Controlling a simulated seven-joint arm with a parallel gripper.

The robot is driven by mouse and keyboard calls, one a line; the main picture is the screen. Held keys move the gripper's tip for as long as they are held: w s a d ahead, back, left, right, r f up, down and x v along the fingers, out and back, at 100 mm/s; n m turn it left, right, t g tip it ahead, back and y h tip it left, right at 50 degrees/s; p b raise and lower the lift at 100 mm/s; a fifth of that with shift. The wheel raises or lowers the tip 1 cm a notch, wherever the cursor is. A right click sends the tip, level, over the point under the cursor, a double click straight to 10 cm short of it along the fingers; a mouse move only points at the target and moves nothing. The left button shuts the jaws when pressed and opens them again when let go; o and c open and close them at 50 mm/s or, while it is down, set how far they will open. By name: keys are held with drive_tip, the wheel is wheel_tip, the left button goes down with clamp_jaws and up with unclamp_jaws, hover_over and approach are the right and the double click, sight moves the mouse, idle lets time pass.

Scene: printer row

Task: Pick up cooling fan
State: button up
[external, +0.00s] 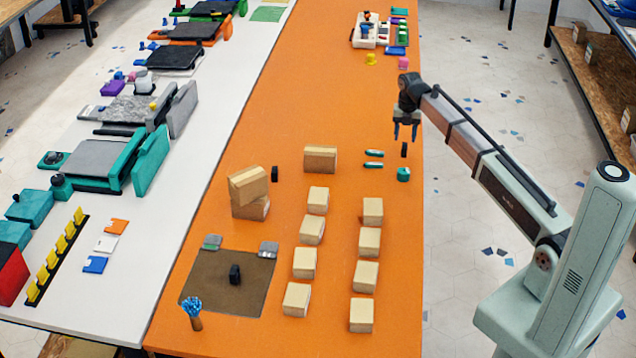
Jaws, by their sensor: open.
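My gripper (405,134) hangs open and pointing down near the right edge of the orange table, with nothing visible between its fingers. A small black block-like thing (404,149) stands just below the fingertips in the picture. Two similar dark things show: one (274,173) beside the stacked boxes, and one (235,274) on the brown mat (205,292). I cannot tell for sure which of these is the cooling fan; they are too small. Whether the fingers are directly above the nearest one is also unclear.
Two columns of tan boxes (369,242) stand at the front right. A teal round item (403,174) and two teal-and-white tools (374,153) lie near the gripper. A cup of blue-tipped sticks (193,315) stands front left. The table's middle beyond the boxes is clear.

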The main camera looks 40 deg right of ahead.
sight(405, 145)
drive_tip(key=shift+d+f, duration=0.2)
drive_tip(key=shift+f, duration=2.65)
drive_tip(key=shift+c, duration=0.2)
clamp_jaws()
